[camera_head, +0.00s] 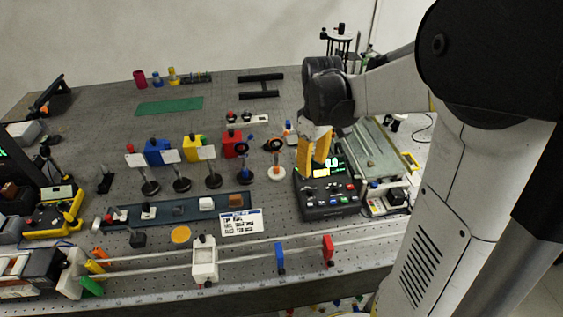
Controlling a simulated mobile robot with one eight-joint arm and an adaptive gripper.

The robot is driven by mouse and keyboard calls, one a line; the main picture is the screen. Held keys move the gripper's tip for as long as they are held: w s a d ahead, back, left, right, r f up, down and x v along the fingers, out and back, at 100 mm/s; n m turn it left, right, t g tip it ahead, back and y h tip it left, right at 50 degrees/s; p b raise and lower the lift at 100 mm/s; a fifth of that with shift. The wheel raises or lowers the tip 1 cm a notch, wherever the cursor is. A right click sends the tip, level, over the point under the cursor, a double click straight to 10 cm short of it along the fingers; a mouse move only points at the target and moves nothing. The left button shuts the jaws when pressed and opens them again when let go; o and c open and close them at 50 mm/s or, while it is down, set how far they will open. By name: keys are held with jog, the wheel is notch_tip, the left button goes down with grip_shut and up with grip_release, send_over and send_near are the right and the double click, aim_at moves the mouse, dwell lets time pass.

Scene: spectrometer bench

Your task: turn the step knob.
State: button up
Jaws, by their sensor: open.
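A black control box (332,207) with a lit green display, several coloured buttons and dark controls sits on the bench, right of centre. The step knob cannot be told apart from the other controls at this size, and part of the panel is hidden behind my gripper. My gripper (313,168) has orange fingers pointing down over the back left part of the box. The fingers are apart, with nothing seen between them. Whether the fingertips touch the panel cannot be told.
A grey-green tray unit (372,150) stands close to the right of the box. Two round mounts on posts (276,163) stand to its left. A printed card (241,222) and a long rail (170,211) lie further left. The back of the bench has free room.

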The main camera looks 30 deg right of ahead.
aim_at(310, 189)
notch_tip(310, 189, down, 10)
jog(key=b, duration=0.3)
jog(key=shift+s+f, duration=0.1)
jog(key=shift+f, duration=0.1)
grip_shut()
